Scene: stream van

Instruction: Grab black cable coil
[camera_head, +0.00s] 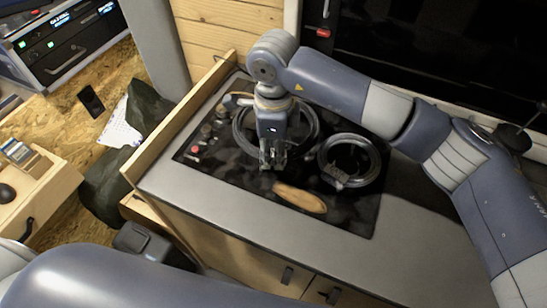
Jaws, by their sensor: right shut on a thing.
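A black cable coil (314,128) lies on the dark cooktop-like panel, as a wide ring around and behind my right gripper. My right gripper (272,163) points down at the front side of this ring and is shut on the coil. The gripper body hides part of the ring, and the exact contact is too small to see. A second dark coil (374,162) lies to the right, apart from the gripper. My left gripper is not seen; only part of my left arm shows at the bottom.
A brown elongated wooden item (299,198) lies in front of the gripper. Small knobs, one red, sit on the panel's left side. The grey counter (330,254) is clear along its front edge. A raised wooden edge (183,117) bounds its left side.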

